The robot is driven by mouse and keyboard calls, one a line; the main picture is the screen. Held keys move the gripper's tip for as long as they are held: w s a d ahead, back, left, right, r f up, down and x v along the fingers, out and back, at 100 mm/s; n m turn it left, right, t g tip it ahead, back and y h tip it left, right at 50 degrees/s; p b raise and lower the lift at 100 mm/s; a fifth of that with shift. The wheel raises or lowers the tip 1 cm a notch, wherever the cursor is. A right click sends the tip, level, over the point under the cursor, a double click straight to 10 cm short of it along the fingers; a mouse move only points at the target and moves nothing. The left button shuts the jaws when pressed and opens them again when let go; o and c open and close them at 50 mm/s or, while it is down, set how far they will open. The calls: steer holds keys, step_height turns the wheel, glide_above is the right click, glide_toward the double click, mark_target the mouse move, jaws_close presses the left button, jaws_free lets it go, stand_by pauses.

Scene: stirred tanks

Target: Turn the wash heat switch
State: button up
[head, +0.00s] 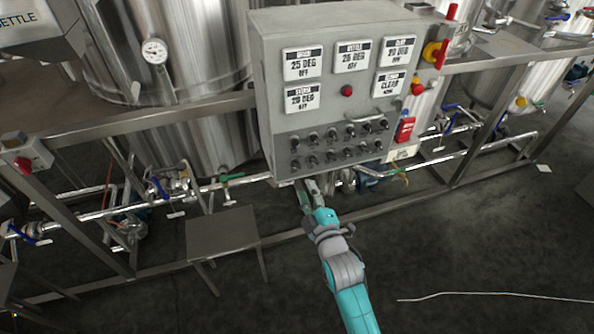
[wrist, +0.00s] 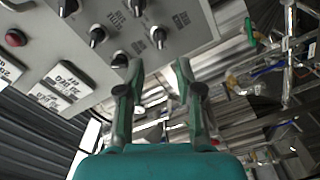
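A grey control panel (head: 330,100) carries two rows of small black rotary switches (head: 335,143) on its lower front. The wash heat switch is among the labelled switches, but the labels are too small or blurred to tell which one it is. In the wrist view, several black switches show close up, one (wrist: 158,37) just beyond my fingertips and another (wrist: 119,59) by the left finger. My gripper (wrist: 158,66) is open, with nothing between its fingers. In the head view, it (head: 307,188) is at the panel's lower edge, below the switches, its tips partly hidden.
Digital displays (head: 303,64) and a red button (head: 347,91) sit above the switches. A red and yellow emergency knob (head: 435,53) is on the panel's right side. Steel tanks (head: 185,50), pipes and a frame stand behind. A small metal table (head: 222,235) is at left; floor at right is mostly clear.

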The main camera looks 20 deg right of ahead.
mark_target(297, 168)
steer(key=w, duration=0.9)
jaws_close()
